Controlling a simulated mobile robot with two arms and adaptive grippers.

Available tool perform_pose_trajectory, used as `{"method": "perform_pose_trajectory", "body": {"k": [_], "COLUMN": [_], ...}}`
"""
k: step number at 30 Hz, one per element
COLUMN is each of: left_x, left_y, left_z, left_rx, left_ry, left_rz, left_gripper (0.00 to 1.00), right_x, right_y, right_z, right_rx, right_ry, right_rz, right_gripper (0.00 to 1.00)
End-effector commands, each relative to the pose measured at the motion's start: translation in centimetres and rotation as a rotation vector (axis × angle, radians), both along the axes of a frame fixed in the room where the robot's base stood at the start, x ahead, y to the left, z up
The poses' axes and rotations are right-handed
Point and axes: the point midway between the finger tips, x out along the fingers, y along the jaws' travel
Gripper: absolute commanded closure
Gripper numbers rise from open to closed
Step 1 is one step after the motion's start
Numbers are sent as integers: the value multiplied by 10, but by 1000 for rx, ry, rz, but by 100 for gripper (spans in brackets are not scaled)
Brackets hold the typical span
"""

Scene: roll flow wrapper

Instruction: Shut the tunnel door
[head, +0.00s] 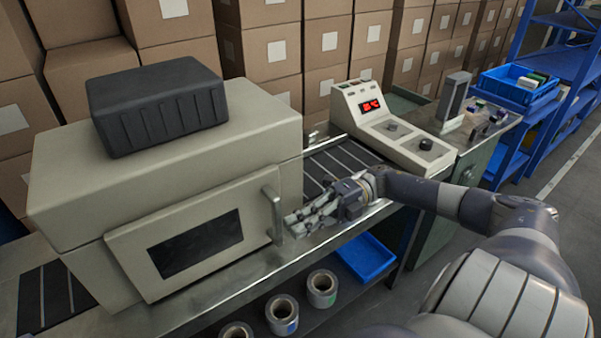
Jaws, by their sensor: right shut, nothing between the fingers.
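The tunnel is a beige box-shaped machine (190,150) standing over the conveyor at the left. Its door (128,262) is a beige panel with a dark window (195,244) on the near side. A vertical bar handle (273,215) is at the door's right end. My right gripper (291,226) is shut and empty, low over the table edge just right of the handle. Its fingertips point at the handle; contact is unclear. My left gripper is out of view.
A black ribbed cover (157,106) sits on top of the tunnel. Tape rolls (322,288) and a blue tray (364,257) are on the shelf below. Stacked cartons (270,50) line the back.

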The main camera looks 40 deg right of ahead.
Motion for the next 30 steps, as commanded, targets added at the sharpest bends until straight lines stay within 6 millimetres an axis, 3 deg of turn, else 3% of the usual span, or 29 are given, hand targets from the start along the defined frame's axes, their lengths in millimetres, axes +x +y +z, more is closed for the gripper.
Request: {"method": "perform_pose_trajectory", "body": {"k": [1,13,30], "left_x": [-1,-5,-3], "left_y": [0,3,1], "left_z": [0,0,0], "left_rx": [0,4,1], "left_ry": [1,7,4], "left_rz": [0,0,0], "left_gripper": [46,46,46], "right_x": [11,10,-20], "right_y": [-6,-15,-104], "right_z": [7,8,4], "right_rx": [0,-2,-4], "right_ry": [-16,-19,-12], "right_rz": [-37,-38,-10], "right_gripper": [100,100,100]}}
